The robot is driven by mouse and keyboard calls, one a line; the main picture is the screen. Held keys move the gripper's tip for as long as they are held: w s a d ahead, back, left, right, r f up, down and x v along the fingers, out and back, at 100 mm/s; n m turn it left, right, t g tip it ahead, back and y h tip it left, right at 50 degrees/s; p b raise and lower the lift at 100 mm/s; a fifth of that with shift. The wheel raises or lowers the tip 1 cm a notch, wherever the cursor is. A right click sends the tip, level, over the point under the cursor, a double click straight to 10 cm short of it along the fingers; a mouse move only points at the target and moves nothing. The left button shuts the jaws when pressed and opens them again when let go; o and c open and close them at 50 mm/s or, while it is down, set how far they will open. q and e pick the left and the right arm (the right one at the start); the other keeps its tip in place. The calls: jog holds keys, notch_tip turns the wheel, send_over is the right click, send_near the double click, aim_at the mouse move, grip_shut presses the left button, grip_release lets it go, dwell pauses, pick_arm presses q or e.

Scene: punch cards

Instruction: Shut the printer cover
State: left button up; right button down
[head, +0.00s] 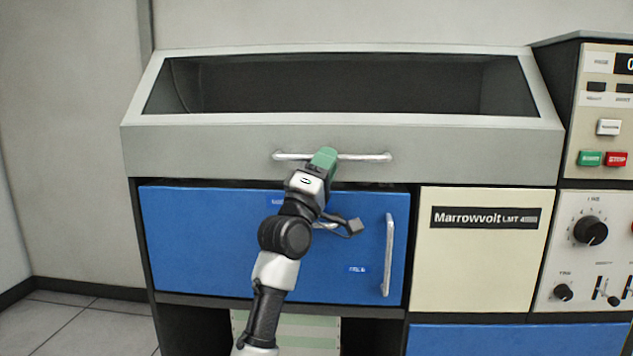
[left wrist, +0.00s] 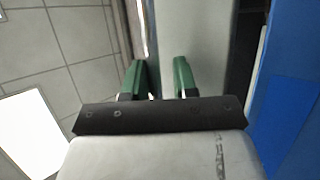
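The printer cover (head: 220,142) is a grey sloped hood with a dark window (head: 340,85) across the top of the cabinet. A dark gap shows under its lower edge. Its silver bar handle (head: 365,157) runs across the front panel. My left gripper (head: 325,157), with green fingertips, is at the middle of the handle and hides part of it. In the left wrist view, the fingers of my left gripper (left wrist: 160,78) stand apart, with the grey panel behind the gap. I cannot tell whether they touch the handle. My right gripper is not in view.
A blue door (head: 200,240) with a vertical handle (head: 388,255) is below the cover, behind my left arm. A cream panel (head: 480,275) is beside it. A control panel (head: 600,250) with knobs and buttons stands at the right. Floor (head: 80,325) is free at the left.

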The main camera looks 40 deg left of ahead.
pick_arm(q)
jog(key=v, duration=1)
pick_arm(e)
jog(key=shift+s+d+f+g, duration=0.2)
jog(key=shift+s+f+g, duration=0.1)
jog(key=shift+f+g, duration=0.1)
pick_arm(q)
jog(key=shift+f, duration=0.1)
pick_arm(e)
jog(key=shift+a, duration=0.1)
